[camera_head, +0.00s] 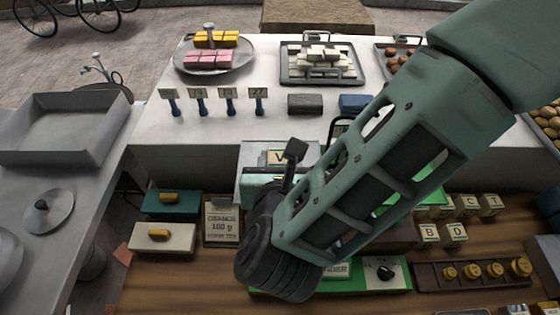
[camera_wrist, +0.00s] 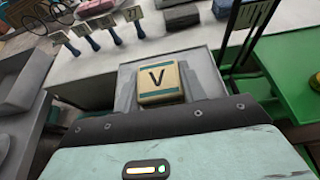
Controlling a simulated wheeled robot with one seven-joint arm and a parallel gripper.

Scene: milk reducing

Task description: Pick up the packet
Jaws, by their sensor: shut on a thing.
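A cream, block-like packet with teal bands and a black V (camera_wrist: 160,82) sits between the grey fingers of my gripper (camera_wrist: 158,68). In the head view the packet (camera_head: 278,158) shows in front of the white counter, with my gripper (camera_head: 277,150) around it. My gripper is shut on it, with a finger on each side. The packet's underside and far side are hidden. My arm covers part of the counter and bench to the right.
The white counter (camera_head: 240,110) holds a round tray (camera_head: 190,65) of yellow and pink blocks, several upright price tags (camera_head: 229,98) and a tray (camera_head: 287,75) of white blocks. The wooden bench (camera_head: 190,280) below carries boxes, a printed card (camera_head: 221,222) and lettered blocks (camera_head: 455,233).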

